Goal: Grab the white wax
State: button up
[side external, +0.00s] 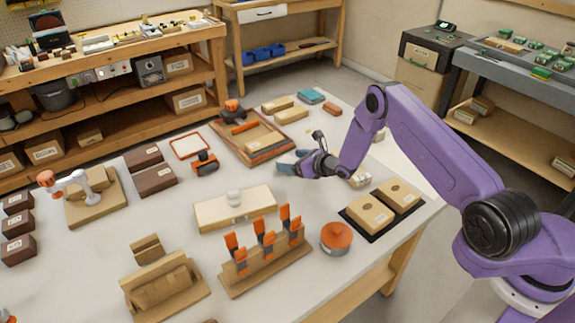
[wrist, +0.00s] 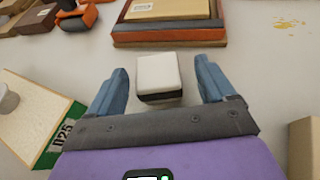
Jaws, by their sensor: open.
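The white wax (wrist: 158,73) is a small pale block with dark sides, lying on the white bench top in the wrist view. My gripper (wrist: 163,72) is open, with one blue finger to the left of the block and one to the right. Gaps show between the block and both fingers. In the side external view my gripper (side external: 290,166) is low over the middle of the bench, by the wooden tray. The wax cannot be made out clearly there, close to the fingers.
A wooden tray (side external: 284,150) lies just beyond the wax. A pale box with a white knob (side external: 211,213) stands to the left, and an orange-black tool (side external: 205,164) lies farther back. An orange-lidded tin (side external: 336,238) and a dark mat with two blocks (side external: 352,218) are nearer.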

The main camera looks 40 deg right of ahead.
aim_at(290, 161)
jog(key=shift+x, duration=2.15)
jog(key=shift+a, duration=0.15)
jog(key=c, duration=1.1)
